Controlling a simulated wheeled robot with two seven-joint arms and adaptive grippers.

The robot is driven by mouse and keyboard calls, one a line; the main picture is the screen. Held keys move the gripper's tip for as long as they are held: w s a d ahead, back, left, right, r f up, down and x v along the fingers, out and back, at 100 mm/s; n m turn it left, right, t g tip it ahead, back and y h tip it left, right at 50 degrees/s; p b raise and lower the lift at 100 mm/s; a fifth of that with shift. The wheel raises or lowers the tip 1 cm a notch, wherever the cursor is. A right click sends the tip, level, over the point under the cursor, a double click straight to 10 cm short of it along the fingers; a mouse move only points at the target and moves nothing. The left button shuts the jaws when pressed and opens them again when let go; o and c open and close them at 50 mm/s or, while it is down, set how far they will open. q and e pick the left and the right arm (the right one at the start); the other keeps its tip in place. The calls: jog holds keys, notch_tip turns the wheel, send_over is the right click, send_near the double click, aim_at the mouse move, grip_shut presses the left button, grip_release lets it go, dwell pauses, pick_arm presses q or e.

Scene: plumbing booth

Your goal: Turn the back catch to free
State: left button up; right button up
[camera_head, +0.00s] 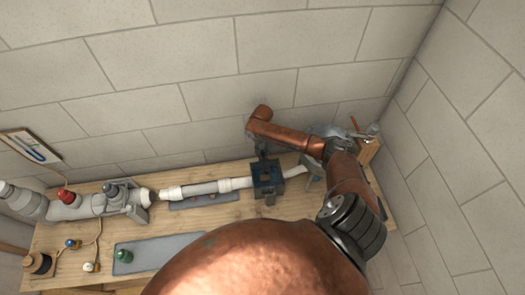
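A dark blue block-like fixture (266,176) stands on the wooden workbench, around or over a white pipe (206,188). The back catch cannot be made out clearly; the back of the fixture is small and partly behind my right gripper. My copper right arm reaches over the bench, and its end points down at the fixture's back edge. My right gripper (262,153) is at or just above that edge; contact and finger opening are too small to tell. My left gripper is not in view.
Grey pipe fittings with a red cap (66,196) lie at the left of the workbench (190,222). A grey mat (158,250) and a green-topped item (124,256) are in front. A wooden box (369,147) with tools stands at the right, near the tiled wall.

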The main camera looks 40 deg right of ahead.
grip_shut()
jog(key=shift+n, duration=0.3)
jog(key=n+p, duration=0.1)
jog(key=n, duration=0.1)
jog(key=shift+r+n+p, duration=0.1)
jog(key=shift+n+p, duration=0.3)
jog(key=n+p, duration=0.1)
jog(key=n, duration=0.3)
jog(key=shift+n, duration=0.3)
jog(key=n, duration=0.9)
jog(key=shift+n, duration=0.4)
